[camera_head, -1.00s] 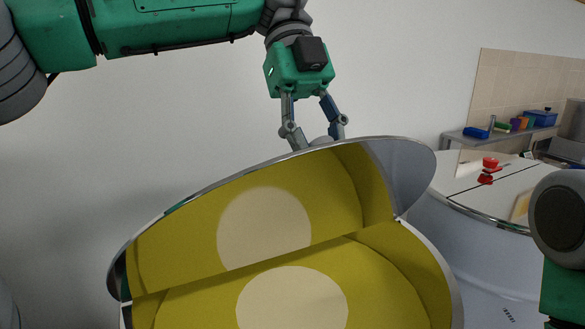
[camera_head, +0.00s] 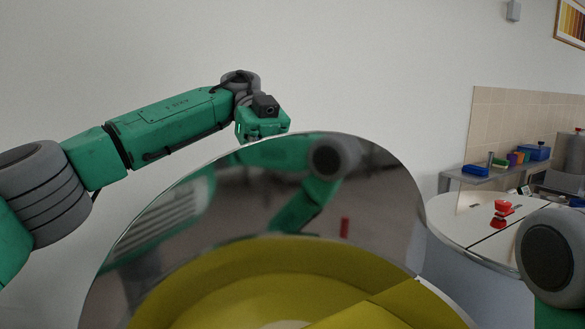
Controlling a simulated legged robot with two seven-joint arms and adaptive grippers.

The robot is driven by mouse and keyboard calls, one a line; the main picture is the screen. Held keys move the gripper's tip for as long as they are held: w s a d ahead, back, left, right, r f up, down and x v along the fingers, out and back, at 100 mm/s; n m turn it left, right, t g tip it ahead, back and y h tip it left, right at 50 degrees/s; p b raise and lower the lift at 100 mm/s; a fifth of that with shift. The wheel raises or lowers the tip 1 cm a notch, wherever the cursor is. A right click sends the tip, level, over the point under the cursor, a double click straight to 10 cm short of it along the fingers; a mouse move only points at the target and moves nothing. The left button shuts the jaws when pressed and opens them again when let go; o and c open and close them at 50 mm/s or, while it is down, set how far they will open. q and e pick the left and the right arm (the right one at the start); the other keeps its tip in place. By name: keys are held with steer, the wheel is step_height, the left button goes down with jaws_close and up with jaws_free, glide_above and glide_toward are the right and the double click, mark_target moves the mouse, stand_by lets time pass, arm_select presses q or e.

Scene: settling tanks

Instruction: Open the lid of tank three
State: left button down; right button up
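The tank lid (camera_head: 380,190) stands steeply raised, its mirror-like underside facing me. It reflects my arm and the yellow contents below. A corner of the open tank's yellow contents (camera_head: 410,308) shows at the bottom right of the lid; the rest of the tank is out of view. My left gripper (camera_head: 262,124) is behind the lid's top edge. Its fingers are hidden by the lid, so I cannot tell whether they touch it or are open. My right gripper is out of view; only part of my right arm shows at lower right.
Another tank (camera_head: 450,219) with a split, pale lid and a red knob (camera_head: 500,213) stands to the right. Behind it, a shelf (camera_head: 480,174) holds several coloured items against a tiled wall panel (camera_head: 510,125). The wall behind my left arm is bare.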

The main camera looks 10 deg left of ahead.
arm_select(q)
steer(key=shift+f, duration=0.15)
steer(key=c, duration=1.1)
jaws_free()
steer(key=shift+w, duration=0.1)
steer(key=shift+d, duration=0.1)
